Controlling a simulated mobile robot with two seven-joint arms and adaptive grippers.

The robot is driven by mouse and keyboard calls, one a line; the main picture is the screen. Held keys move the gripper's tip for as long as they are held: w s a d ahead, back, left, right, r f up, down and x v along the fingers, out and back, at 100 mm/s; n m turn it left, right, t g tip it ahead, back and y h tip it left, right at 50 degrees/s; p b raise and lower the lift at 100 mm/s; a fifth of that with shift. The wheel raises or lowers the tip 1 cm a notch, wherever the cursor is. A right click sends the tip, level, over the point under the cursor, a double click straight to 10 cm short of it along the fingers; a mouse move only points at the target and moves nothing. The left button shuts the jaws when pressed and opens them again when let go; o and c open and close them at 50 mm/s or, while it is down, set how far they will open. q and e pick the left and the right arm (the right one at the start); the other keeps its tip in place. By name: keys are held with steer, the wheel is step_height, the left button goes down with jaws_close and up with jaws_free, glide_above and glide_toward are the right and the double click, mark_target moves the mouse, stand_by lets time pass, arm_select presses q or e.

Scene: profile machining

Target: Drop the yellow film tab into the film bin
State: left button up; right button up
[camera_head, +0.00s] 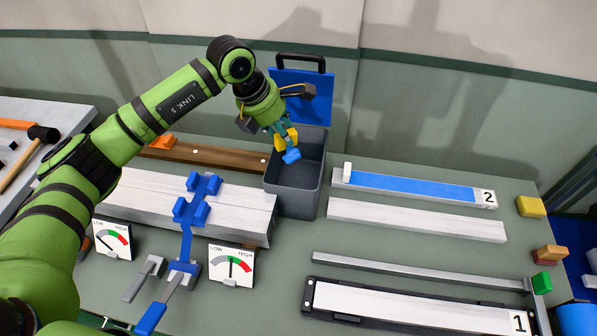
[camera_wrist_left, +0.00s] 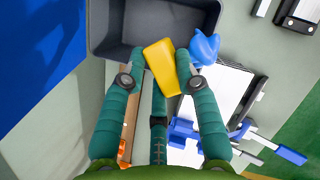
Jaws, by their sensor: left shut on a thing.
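My left gripper (camera_head: 287,145) has teal fingers and is shut on the yellow film tab (camera_head: 292,137). The tab also shows between the fingers in the left wrist view (camera_wrist_left: 161,68). In the head view, gripper and tab appear over the left part of the open grey film bin (camera_head: 298,200). In the left wrist view the tab overlaps the near rim of the bin (camera_wrist_left: 105,35); its height above the rim is unclear. A blue piece (camera_wrist_left: 205,47) shows at one finger's tip; I cannot tell whether it belongs to the finger. My right gripper is not in view.
The bin's blue lid (camera_head: 302,97) stands open behind it. A blue clamp (camera_head: 190,205) sits on a pale profile (camera_head: 130,195) to the left. Two gauges (camera_head: 231,266) stand in front. Long profiles, one with a blue strip (camera_head: 410,186), lie to the right.

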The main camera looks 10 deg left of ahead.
arm_select(q)
steer(key=w+f+n+t+y+b, duration=0.1)
steer(key=w+f+n+y, duration=0.1)
steer(key=w+f+n, duration=0.2)
steer(key=shift+w+f+n+b, duration=0.15)
steer(key=shift+f+n+b, duration=0.25)
steer(key=shift+n, duration=0.7)
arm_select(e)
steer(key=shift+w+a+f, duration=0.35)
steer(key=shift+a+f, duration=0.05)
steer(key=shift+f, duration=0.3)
arm_select(q)
steer(key=o, duration=1)
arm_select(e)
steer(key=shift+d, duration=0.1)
arm_select(q)
steer(key=shift+r, duration=0.1)
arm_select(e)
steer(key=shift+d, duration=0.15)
arm_select(q)
steer(key=v, duration=1.2)
steer(key=shift+s, duration=0.2)
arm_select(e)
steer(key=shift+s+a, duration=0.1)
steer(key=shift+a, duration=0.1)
arm_select(q)
steer(key=shift+f, duration=0.2)
